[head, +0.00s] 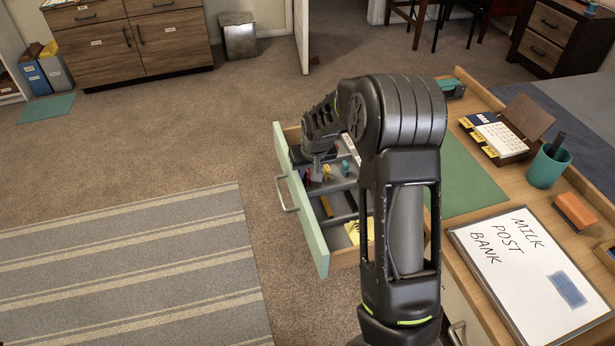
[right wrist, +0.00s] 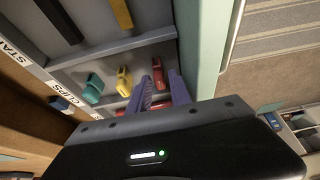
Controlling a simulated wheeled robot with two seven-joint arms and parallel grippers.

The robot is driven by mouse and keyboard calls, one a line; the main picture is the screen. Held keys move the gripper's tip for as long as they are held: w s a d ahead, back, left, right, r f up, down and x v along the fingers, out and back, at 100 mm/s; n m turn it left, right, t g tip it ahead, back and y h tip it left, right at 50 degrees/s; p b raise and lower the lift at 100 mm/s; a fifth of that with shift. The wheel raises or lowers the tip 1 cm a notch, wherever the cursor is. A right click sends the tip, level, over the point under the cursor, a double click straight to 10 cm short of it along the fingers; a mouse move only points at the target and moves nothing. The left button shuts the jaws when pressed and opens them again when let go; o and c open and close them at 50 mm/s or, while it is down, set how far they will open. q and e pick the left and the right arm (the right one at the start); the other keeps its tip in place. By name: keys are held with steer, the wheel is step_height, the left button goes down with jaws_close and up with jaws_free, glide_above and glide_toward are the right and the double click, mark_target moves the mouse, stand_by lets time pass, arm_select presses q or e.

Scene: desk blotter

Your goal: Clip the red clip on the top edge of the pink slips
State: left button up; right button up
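The red clip (right wrist: 158,74) lies in the clips compartment of the open drawer (head: 316,240). In the right wrist view it shows between the two purple-grey fingers of my right gripper (right wrist: 161,90), which look apart. In the head view my right gripper (head: 316,170) reaches down into the drawer's far compartment, with the red clip (head: 308,176) beside its fingers. Contact with the clip cannot be made out. A yellow clip (right wrist: 123,82) and a teal clip (right wrist: 92,88) lie beside it. I see no pink slips; my right arm hides part of the desk. My left gripper is out of view.
The drawer's front and dividers stand close around my right gripper. Yellow paper (head: 352,235) lies in the near compartment.

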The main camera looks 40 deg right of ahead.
steer(key=shift+x, duration=0.75)
steer(key=shift+c, duration=0.3)
jaws_close()
